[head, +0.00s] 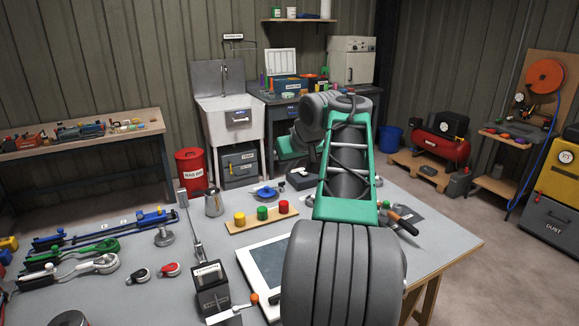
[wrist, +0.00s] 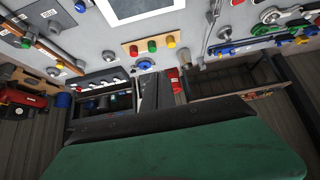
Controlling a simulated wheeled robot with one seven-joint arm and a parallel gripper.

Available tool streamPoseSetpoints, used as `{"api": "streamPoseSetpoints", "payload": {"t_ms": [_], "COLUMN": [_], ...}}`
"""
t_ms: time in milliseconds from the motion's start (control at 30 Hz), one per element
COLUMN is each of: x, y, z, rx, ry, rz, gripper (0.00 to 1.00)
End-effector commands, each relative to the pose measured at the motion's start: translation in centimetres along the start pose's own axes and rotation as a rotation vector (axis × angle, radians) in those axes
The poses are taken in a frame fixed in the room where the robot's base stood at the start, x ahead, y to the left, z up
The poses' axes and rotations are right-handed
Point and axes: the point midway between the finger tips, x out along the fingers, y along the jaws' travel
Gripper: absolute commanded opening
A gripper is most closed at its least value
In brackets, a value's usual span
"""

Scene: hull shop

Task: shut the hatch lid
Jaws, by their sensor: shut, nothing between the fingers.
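A white-framed panel with a grey-blue pane (head: 268,262), which looks like the hatch, lies on the workbench beside my arm. My arm hides its right part. Its frame also shows at the top of the wrist view (wrist: 122,19), cut off by the edge. I cannot tell which part is the lid or how far it stands open. My gripper (wrist: 157,76) shows as two dark fingers, shut and empty, beyond the green hand. It is apart from the panel. In the head view my arm hides the fingers.
A wooden board with yellow, green and red knobs (head: 262,217) lies behind the panel. A metal mug (head: 213,203) and a labelled upright lever device (head: 211,286) stand to the left. Clamps and tools (head: 95,263) crowd the bench's left. The bench's right corner (head: 453,241) is clear.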

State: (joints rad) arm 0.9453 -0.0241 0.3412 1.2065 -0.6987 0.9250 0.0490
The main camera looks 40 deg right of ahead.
Motion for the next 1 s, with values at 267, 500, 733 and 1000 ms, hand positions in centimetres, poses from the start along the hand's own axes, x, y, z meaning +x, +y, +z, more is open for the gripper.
{"api": "streamPoseSetpoints", "payload": {"t_ms": [267, 500, 733, 1000], "x": [6.2, 4.6, 4.5, 4.7], "y": [-0.2, 0.0, -0.1, -0.1], "z": [0.0, 3.4, 3.8, 4.0], "rx": [-0.001, 0.001, -0.001, 0.0], "ry": [-0.002, 0.0, 0.0, 0.007], "rz": [-0.002, 0.001, 0.001, 0.001], "gripper": [0.0, 0.0, 0.0, 0.0]}}
